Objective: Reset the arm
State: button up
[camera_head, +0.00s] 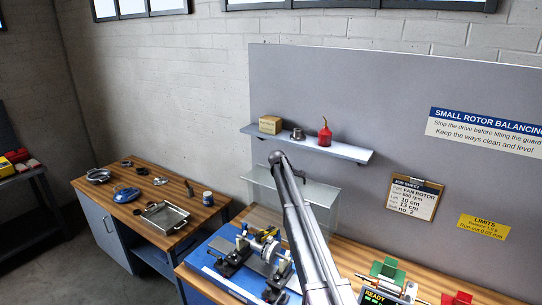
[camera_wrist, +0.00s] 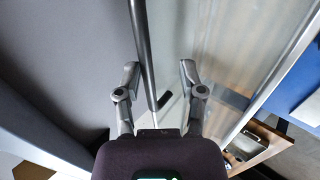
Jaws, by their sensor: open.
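My gripper (camera_wrist: 158,72) shows in the wrist view with its two fingers spread apart. A dark rod (camera_wrist: 143,45) runs down between the fingers in that picture; I cannot tell whether it touches them. No object is clearly gripped. A clear panel (camera_wrist: 220,50) with a pale edge lies to the right of the fingers. In the head view my arm rises from the bottom centre and bends in front of the clear guard (camera_head: 322,196). The gripper itself is hidden there.
A shelf (camera_head: 345,151) holds a box, a metal part and a red can (camera_head: 325,132). A side bench (camera_head: 150,178) with a metal tray (camera_head: 163,217) stands left.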

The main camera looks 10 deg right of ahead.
jog(key=s+a+f+m+g+y, duration=0.1)
jog(key=s+f+m+g+y, duration=0.15)
jog(key=s, duration=1.65)
jog(key=s+a+f+m+g+y, duration=0.15)
jog(key=s+m, duration=0.25)
jog(key=s, duration=1.5)
jog(key=s+a+f+m+g+y, duration=0.15)
jog(key=s+m, duration=0.25)
jog(key=s, duration=1.5)
notch_tip(320, 180, down, 20)
jog(key=s+b, duration=0.1)
jog(key=b, duration=2)
jog(key=shift+s+g, duration=0.3)
jog(key=shift+g, duration=0.15)
